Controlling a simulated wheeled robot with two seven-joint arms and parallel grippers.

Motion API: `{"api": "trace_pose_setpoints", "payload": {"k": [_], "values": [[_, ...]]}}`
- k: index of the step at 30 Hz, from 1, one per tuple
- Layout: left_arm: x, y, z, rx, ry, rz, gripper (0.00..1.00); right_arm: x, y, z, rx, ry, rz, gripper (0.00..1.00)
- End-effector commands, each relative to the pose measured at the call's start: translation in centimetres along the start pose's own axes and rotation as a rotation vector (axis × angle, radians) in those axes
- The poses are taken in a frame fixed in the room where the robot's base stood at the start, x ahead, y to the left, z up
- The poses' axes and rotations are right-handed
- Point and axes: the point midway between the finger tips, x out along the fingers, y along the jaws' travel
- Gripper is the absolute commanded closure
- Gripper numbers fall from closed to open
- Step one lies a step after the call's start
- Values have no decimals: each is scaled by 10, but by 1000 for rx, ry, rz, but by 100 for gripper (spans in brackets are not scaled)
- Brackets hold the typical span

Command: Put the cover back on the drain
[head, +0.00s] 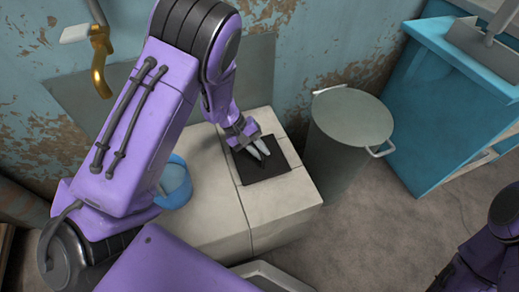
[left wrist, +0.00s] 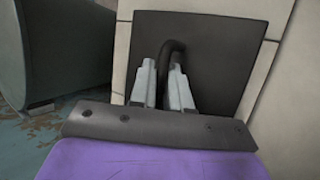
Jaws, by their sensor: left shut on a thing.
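The drain cover (head: 268,170) is a dark square plate lying in the top of the pale tiled block, near its right end. In the left wrist view the cover (left wrist: 225,50) fills the middle, with a dark curved handle (left wrist: 170,52) rising from it. My left gripper (head: 259,153) reaches down over the cover. In the left wrist view its fingers (left wrist: 163,85) stand on either side of the handle, shut on it. The cover looks flush or nearly flush with the tiles; I cannot tell exactly. The drain opening is hidden. My right gripper is out of view.
The tiled block (head: 215,225) carries a blue bucket (head: 175,185), partly hidden by my left arm. A grey metal bin (head: 345,130) with a lid stands right of the block. A blue cabinet (head: 440,100) is farther right. The floor between is clear.

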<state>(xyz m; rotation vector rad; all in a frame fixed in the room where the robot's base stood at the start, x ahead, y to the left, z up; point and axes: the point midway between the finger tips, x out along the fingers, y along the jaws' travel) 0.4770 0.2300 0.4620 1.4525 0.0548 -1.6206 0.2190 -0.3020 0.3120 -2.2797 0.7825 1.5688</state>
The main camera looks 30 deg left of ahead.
Motion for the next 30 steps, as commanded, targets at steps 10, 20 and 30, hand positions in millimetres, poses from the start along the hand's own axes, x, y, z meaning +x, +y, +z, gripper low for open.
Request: {"api": "trace_pose_setpoints", "payload": {"k": [10,20,30], "values": [[5,-3,-2,1,0,0,100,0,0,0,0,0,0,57],[8,-5,-4,1,0,1,61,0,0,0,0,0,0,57],[1,-5,-3,0,0,-1,54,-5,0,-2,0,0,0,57]]}}
